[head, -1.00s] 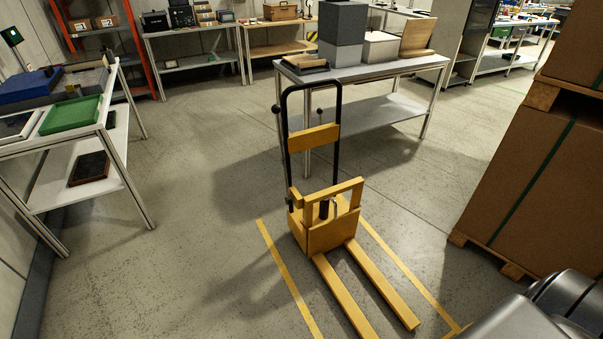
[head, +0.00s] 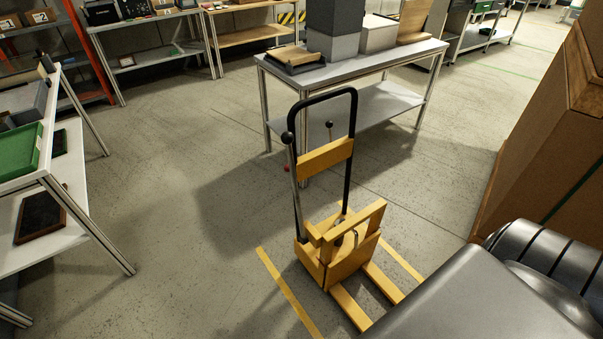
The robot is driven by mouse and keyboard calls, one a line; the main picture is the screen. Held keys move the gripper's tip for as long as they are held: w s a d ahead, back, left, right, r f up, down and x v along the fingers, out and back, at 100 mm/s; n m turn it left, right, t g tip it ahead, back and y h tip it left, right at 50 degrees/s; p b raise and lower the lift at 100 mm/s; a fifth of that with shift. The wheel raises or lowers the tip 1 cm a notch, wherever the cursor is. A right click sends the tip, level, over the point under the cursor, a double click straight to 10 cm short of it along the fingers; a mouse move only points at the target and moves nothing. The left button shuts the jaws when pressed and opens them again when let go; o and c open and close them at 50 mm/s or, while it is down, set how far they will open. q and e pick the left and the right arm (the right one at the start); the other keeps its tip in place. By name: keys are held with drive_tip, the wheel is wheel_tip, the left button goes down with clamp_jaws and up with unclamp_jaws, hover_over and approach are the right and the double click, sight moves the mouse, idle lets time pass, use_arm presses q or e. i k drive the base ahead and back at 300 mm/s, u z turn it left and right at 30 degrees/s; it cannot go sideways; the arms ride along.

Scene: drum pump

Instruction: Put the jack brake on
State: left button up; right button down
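The jack (head: 340,258) is a yellow lift truck with a tall black loop handle (head: 353,120), standing upright on the floor in the middle of the head view. A black ball knob (head: 288,137) sits on a lever at the handle's left side. A second black knob (head: 329,125) stands on a thin rod inside the loop. A small red piece (head: 286,168) shows low at the left post. I cannot tell which of these is the brake or how it is set. Neither gripper is in view. My arm at the lower right hides the fork ends.
Yellow floor lines (head: 289,292) flank the jack. A grey table (head: 350,72) with boxes stands behind it. A shelf table (head: 45,220) with a green tray (head: 20,150) is at left. Large brown cartons (head: 545,150) stand at right. The floor left of the jack is clear.

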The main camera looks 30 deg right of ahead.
sight(329, 124)
drive_tip(key=i, duration=3.1)
drive_tip(key=z, duration=3.45)
